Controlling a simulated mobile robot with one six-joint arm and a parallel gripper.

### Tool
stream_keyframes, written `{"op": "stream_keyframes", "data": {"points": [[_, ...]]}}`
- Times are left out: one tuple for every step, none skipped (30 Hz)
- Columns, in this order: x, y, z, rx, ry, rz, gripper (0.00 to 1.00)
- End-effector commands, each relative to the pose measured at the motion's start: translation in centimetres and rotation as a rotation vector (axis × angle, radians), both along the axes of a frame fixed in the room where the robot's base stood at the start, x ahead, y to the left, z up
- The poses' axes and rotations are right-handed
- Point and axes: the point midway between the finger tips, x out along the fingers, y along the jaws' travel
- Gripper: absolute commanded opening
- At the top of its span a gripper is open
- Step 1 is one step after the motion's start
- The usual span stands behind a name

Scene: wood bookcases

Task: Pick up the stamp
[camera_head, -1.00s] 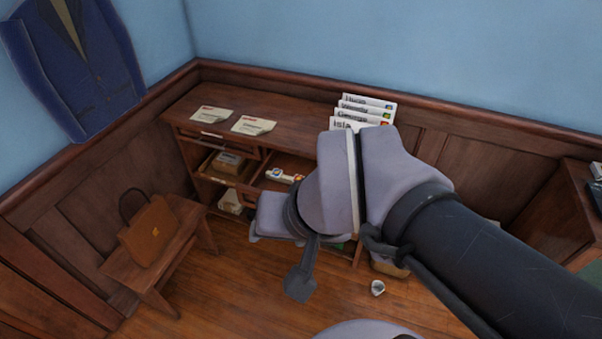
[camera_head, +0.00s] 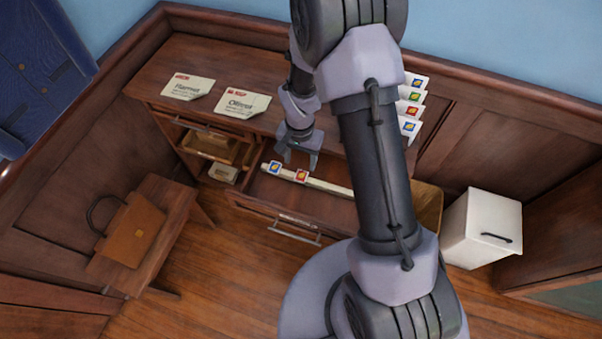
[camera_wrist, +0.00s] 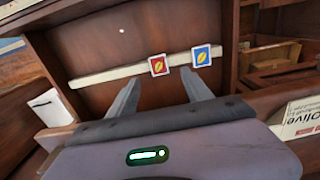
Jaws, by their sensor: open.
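Two small stamps stand at a pale strip (camera_head: 332,187) in the open drawer (camera_head: 322,206): a blue stamp (camera_head: 275,167) with a yellow mark on the left and a red stamp (camera_head: 302,176) on the right. In the wrist view the red stamp (camera_wrist: 158,65) is on the left and the blue stamp (camera_wrist: 202,56) on the right. My gripper (camera_head: 298,158) is open and empty, pointing down above the drawer close to both stamps. In the wrist view its fingers (camera_wrist: 162,88) spread below the stamps, with the red one nearer the middle between them.
Paper cards (camera_head: 243,101) lie on the desk top (camera_head: 185,58) behind the drawer. Several upright cards (camera_head: 412,105) stand behind my arm. A smaller open compartment (camera_head: 212,146) is left of the drawer. A brown bag (camera_head: 133,230) rests on a bench; a white cabinet (camera_head: 481,228) stands right.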

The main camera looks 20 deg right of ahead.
Motion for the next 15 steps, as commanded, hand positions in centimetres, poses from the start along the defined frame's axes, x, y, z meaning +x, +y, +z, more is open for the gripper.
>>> {"op": "stream_keyframes", "data": {"points": [[-0.1, 0.0, -1.3, 0.000, 0.002, -0.001, 0.58], [0.0, 0.0, -1.7, 0.000, 0.002, -0.001, 0.58], [0.0, 0.0, -2.1, 0.001, 0.001, 0.000, 0.58], [0.0, 0.0, -2.3, 0.000, 0.000, -0.001, 0.58], [0.0, 0.0, -2.5, 0.000, 0.000, -0.001, 0.58], [0.0, -0.1, -2.8, 0.001, 0.001, -0.001, 0.58], [0.0, -0.1, -3.1, 0.001, 0.001, -0.001, 0.58], [0.0, -0.2, -3.5, 0.000, 0.001, -0.001, 0.58], [0.0, -0.3, -4.2, 0.000, 0.001, -0.001, 0.58], [0.1, -0.4, -4.9, 0.001, 0.001, -0.001, 0.58], [0.1, -0.5, -5.5, 0.001, 0.001, -0.001, 0.58], [0.1, -0.5, -6.4, 0.000, 0.002, -0.001, 0.58], [0.1, -0.5, -7.0, 0.000, 0.002, -0.001, 0.58], [0.1, -0.5, -7.4, 0.000, 0.001, 0.000, 0.58], [0.2, -0.5, -7.8, 0.000, 0.001, 0.000, 0.58]]}}
